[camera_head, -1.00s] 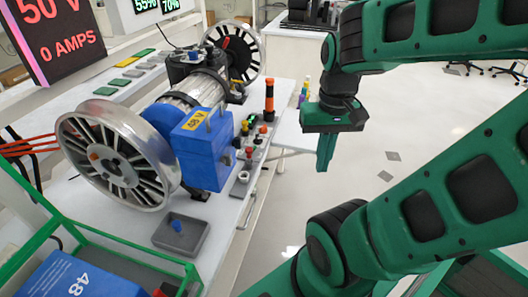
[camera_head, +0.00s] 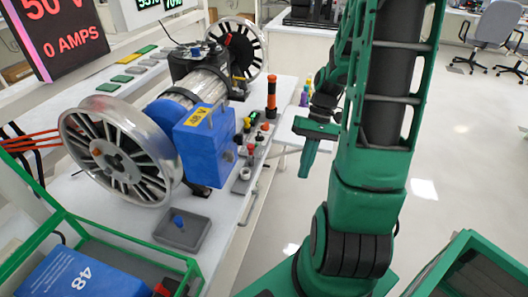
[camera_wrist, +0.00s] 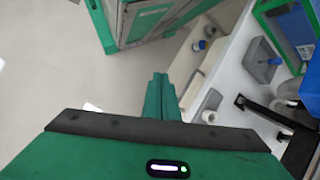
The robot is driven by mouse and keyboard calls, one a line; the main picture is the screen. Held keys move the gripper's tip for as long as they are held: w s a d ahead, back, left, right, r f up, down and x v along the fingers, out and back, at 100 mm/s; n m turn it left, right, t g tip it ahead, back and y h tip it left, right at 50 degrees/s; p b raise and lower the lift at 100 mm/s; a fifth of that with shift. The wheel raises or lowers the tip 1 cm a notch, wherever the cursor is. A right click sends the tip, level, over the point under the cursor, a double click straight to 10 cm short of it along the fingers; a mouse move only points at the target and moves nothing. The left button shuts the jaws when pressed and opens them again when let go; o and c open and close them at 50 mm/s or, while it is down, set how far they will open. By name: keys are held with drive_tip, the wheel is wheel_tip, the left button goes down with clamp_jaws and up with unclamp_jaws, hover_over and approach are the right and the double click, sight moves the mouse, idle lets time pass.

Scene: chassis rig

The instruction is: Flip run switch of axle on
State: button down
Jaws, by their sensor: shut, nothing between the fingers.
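The axle rig (camera_head: 200,90) stands on a white bench, with a large spoked wheel (camera_head: 118,150) at the near end and another wheel (camera_head: 243,48) at the far end. A blue box labelled 48 V (camera_head: 205,148) is mounted on it. A strip of small controls (camera_head: 250,150) with coloured knobs runs along the bench's right edge; which one is the run switch is too small to tell. My gripper (camera_head: 305,172) is shut and empty, pointing down over the floor to the right of the controls, apart from them. Its closed fingers also show in the wrist view (camera_wrist: 160,95).
A grey tray (camera_head: 182,240) with a blue knob-like piece (camera_head: 178,221) lies on the near bench. A green-framed bin (camera_head: 120,262) holds a blue 48 box (camera_head: 72,275). A display (camera_head: 52,35) reads 50 V, 0 AMPS. Open floor (camera_head: 440,220) lies to the right.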

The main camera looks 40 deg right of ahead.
drive_tip(key=w+f+t+y, duration=0.6)
drive_tip(key=f+y, duration=0.3)
drive_tip(key=f, duration=0.4)
drive_tip(key=w+d+m+t, duration=0.3)
drive_tip(key=d+m+t, duration=0.2)
drive_tip(key=t, duration=0.9)
drive_tip(key=d, duration=0.3)
drive_tip(key=shift+w+t, duration=0.15)
drive_tip(key=shift+t, duration=0.15)
drive_tip(key=x, duration=1.3)
drive_tip(key=shift+w+a+r, duration=0.2)
drive_tip(key=shift+w+a, duration=0.05)
drive_tip(key=shift+w, duration=0.05)
